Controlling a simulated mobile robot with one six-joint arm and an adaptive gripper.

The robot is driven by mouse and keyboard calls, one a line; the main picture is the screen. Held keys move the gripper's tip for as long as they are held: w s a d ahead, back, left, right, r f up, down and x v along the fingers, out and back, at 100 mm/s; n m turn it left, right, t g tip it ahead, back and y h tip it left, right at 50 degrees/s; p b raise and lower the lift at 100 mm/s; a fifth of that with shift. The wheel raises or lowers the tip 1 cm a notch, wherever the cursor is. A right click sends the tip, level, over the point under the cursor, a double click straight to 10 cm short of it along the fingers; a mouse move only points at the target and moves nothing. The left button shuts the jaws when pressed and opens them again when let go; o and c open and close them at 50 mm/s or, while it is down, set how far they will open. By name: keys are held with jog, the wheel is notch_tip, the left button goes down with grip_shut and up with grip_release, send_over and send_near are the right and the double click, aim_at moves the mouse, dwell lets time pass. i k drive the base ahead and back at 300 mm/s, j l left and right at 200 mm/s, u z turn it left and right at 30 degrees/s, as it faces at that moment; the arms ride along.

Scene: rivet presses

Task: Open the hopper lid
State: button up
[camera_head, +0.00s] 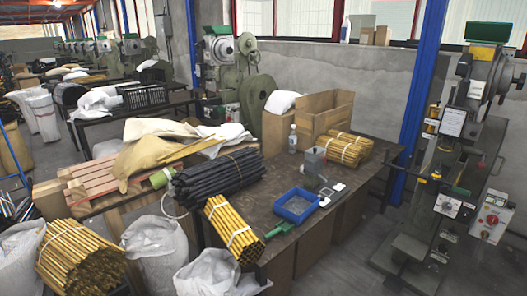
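A grey-green rivet press (480,95) stands at the right. At its top is a dark green box-like part (487,32), the most hopper-like thing in view. I cannot tell whether it is the hopper or its lid, or whether it is open or shut. My gripper is not in view.
A dark worktable (270,250) holds a blue tray (296,205), a bottle, an open cardboard box (325,112) and bundles of yellow and black rods. A blue post (422,80) stands left of the press. A control box (491,219) with a red button is at its right.

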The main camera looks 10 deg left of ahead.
aim_at(316, 150)
jog(key=i+z, duration=0.1)
jog(key=i, duration=1.25)
jog(key=i+j+z, duration=0.1)
jog(key=i, duration=1.2)
